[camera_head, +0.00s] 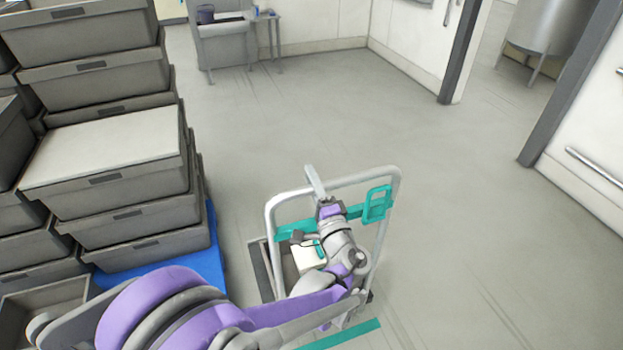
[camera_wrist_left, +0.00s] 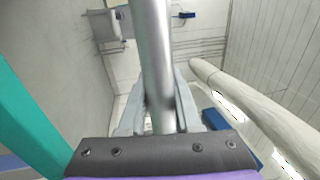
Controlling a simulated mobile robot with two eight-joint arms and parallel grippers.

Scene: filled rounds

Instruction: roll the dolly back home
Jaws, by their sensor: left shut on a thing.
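The dolly has a pale grey tubular push handle (camera_head: 278,207) with a teal crossbar (camera_head: 290,229) and a teal frame (camera_head: 377,204) at its right side. My left gripper (camera_head: 314,181) is shut on the top bar of the handle. In the left wrist view the bar (camera_wrist_left: 152,50) runs between the fingers (camera_wrist_left: 160,105) of this gripper. The dolly's dark-edged deck is partly hidden behind my left arm. A small white item (camera_head: 308,257) shows behind the handle, partly covered by the arm. My right gripper is not in view.
Stacked grey crates (camera_head: 133,217) stand close on the left, with a blue base (camera_head: 215,280) under them. A teal strip (camera_head: 345,335) lies at the bottom. Open floor lies ahead; a dark doorpost (camera_head: 540,145) is right.

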